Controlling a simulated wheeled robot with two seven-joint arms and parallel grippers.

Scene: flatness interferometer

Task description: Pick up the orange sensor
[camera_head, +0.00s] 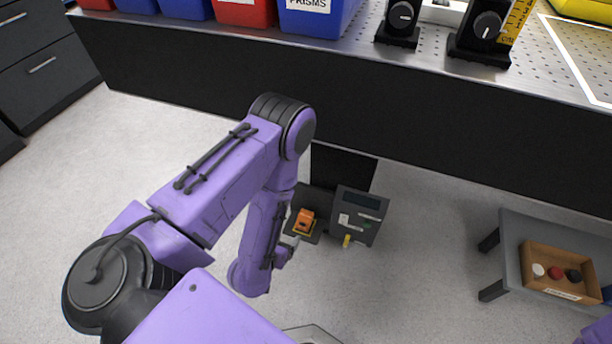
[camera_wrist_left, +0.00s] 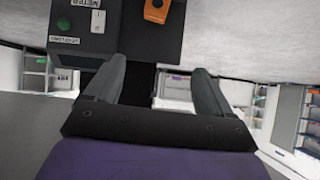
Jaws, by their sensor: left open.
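The orange sensor (camera_head: 305,220) sits on a small dark stand with a yellowish edge, low beside the dark front of the bench. It also shows at the top of the left wrist view (camera_wrist_left: 156,11), beyond the fingertips. My left gripper (camera_head: 289,244) is just below and left of the sensor in the head view, partly hidden by my own forearm. In the wrist view its two grey fingers (camera_wrist_left: 160,72) are spread apart with nothing between them. I see no contact with the sensor. My right gripper is out of view.
The bench (camera_head: 430,140) overhangs behind. A grey table (camera_head: 510,230) carries a wooden tray (camera_head: 535,255) at right. Floor between is clear.

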